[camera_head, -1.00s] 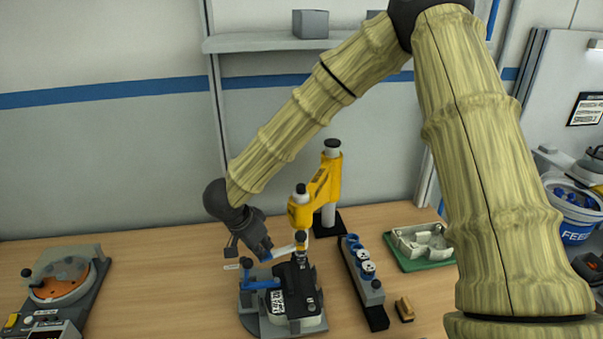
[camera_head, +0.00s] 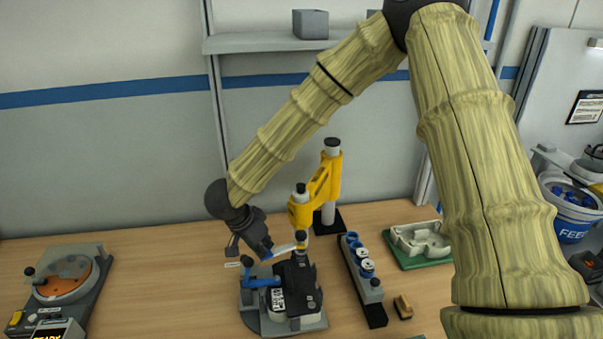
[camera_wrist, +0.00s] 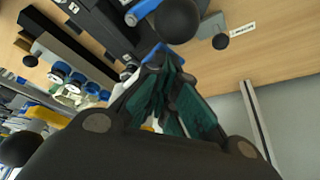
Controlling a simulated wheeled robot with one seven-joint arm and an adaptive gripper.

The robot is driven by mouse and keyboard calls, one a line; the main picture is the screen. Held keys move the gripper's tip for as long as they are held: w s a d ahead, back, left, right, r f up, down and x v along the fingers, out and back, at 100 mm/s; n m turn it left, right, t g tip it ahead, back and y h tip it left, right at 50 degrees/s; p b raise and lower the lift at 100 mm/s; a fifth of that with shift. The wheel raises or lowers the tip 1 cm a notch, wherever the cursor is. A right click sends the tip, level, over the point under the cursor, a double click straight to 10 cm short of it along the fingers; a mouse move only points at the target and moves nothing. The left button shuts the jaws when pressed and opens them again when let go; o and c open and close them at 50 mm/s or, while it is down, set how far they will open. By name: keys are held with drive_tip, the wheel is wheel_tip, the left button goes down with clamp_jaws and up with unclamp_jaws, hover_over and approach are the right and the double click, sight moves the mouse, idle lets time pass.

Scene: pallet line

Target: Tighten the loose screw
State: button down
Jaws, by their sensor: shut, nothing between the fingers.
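My gripper (camera_head: 266,252) is at the left side of the yellow screwdriver stand, just above the fixture. Its fingers (camera_wrist: 167,72) are together in the wrist view, close to a black ball knob (camera_wrist: 177,20); I cannot tell whether they touch it. The fixture (camera_head: 262,325) is a grey base with a blue lever (camera_head: 262,283) and a black part (camera_head: 299,284) clamped on it. The yellow screwdriver arm (camera_head: 317,193) stands behind on a grey post. No screw can be made out; the fixture is partly hidden by my gripper.
A rack (camera_head: 360,278) with blue and white round items stands right of the fixture. Behind it is a green tray (camera_head: 417,261) with a pale casting. A small brown block (camera_head: 403,308) lies in front. A device with an orange disc (camera_head: 66,283) is at left; bare table lies between.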

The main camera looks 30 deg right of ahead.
drive_tip(key=shift+s+f, duration=0.15)
drive_tip(key=shift+f, duration=0.05)
drive_tip(key=shift+r+p, duration=0.8)
drive_tip(key=shift+p, duration=0.1)
wheel_tip(320, 180, up, 8)
drive_tip(key=p, duration=0.7)
drive_tip(key=shift+w, duration=0.2)
drive_tip(key=shift+f, duration=0.15)
